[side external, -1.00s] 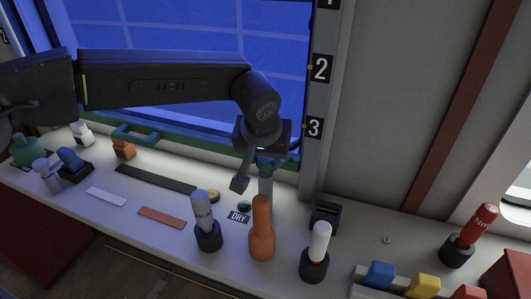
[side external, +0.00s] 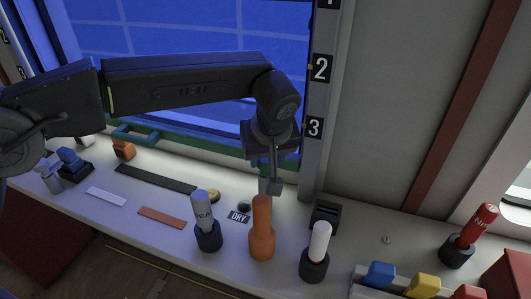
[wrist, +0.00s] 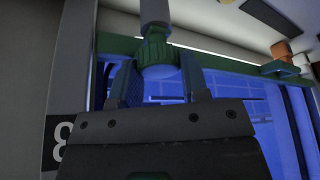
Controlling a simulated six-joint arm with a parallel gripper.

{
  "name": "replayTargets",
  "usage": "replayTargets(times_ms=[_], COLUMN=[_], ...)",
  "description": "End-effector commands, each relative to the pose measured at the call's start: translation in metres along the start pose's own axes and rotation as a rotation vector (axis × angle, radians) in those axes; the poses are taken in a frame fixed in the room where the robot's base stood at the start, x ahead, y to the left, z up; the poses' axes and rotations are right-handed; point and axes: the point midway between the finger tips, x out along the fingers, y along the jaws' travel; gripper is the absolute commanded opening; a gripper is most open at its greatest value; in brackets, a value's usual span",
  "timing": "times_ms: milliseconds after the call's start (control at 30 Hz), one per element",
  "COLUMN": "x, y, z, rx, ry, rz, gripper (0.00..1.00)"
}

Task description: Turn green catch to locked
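A green ribbed knob (wrist: 156,47), which looks like the catch, sits at the end of a grey post (wrist: 153,10) beside the green window frame (wrist: 215,60). In the wrist view it lies ahead of my gripper (wrist: 160,80), in line with the gap between the fingers. The two fingers are spread, one on each side near the knob's end; I cannot tell whether they touch it. In the side view my gripper (side external: 272,182) points down in front of the knob and hides most of it. I cannot read any locked mark.
An orange bottle (side external: 262,228), a grey marker in a holder (side external: 204,215) and a white marker in a holder (side external: 318,245) stand in front of the gripper. A green handle (side external: 136,134) and an orange block (side external: 123,149) are at left. A black slotted block (side external: 325,215) is close at right.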

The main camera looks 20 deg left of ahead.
Motion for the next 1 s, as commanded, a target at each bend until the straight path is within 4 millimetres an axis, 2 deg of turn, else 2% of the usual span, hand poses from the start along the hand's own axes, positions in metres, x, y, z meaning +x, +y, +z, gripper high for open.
replayTargets(times_ms=[33, 267, 567, 667, 767, 1000], x=[-0.001, 0.0, -0.003, -0.013, -0.032, -0.087], y=[0.0, 0.0, 0.0, 0.001, 0.001, 0.0], z=[-0.001, -0.001, 0.0, 0.0, -0.001, 0.0], rx=[-0.005, -0.002, 0.0, 0.0, -0.001, -0.002], ry=[0.002, 0.001, 0.001, 0.001, 0.002, 0.001], rz=[0.003, 0.002, 0.002, 0.004, 0.007, 0.007], gripper=[0.45, 0.67, 0.67, 0.67, 0.67, 0.67])
